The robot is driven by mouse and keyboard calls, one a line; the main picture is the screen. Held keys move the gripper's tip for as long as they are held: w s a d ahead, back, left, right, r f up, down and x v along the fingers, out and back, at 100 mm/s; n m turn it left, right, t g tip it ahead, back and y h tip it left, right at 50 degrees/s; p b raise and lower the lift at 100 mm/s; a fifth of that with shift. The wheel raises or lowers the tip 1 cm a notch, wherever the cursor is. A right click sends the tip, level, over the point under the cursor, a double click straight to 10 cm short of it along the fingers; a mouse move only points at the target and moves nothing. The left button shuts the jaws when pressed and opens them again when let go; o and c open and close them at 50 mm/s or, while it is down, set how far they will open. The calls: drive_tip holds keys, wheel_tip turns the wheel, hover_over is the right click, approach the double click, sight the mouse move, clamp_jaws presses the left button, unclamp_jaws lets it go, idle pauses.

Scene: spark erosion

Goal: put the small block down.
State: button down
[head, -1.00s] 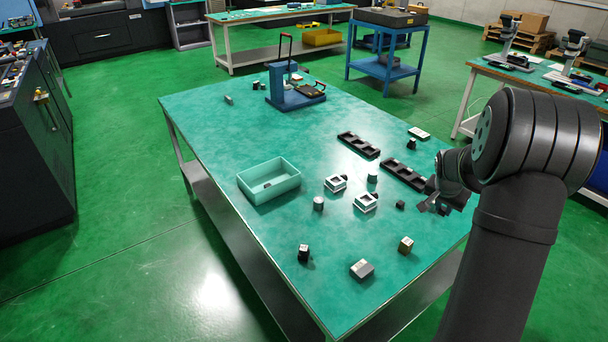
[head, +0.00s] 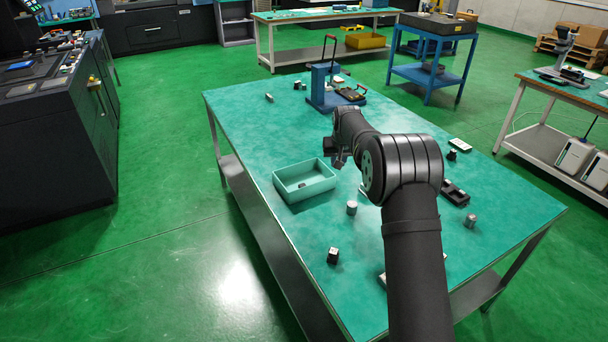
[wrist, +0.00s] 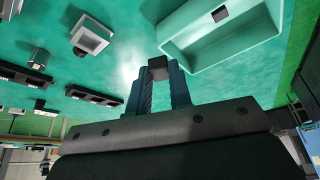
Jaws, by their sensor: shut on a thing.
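The small block (wrist: 158,68) is dark, with a greyish face, and sits between the fingertips of my gripper (wrist: 160,78) in the wrist view. The gripper is shut on it. In the head view my gripper (head: 338,157) hangs above the bench, just behind and right of the light green tray (head: 315,188); the held block cannot be made out there. A small dark piece (wrist: 220,14) lies inside the tray.
A blue stand (head: 322,95) with a red handle stands at the bench's back. Square frames (wrist: 90,38) and black racks (wrist: 93,96) lie to one side. The bench's left is largely clear.

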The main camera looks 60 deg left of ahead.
drive_tip(key=s+a+f, duration=0.2)
drive_tip(key=a, duration=0.1)
drive_tip(key=s+a+f, duration=0.2)
drive_tip(key=s+a, duration=0.1)
drive_tip(key=s+a+f, duration=0.2)
drive_tip(key=s+a, duration=0.1)
drive_tip(key=shift+s+a+f, duration=0.15)
drive_tip(key=shift+s+f, duration=0.1)
drive_tip(key=shift+f, duration=2.2)
drive_tip(key=shift+f, duration=0.1)
drive_tip(key=c, duration=1.3)
unclamp_jaws()
drive_tip(key=v, duration=1.2)
drive_tip(key=x, duration=1.2)
drive_tip(key=shift+f, duration=0.1)
drive_tip(key=shift+r, duration=0.2)
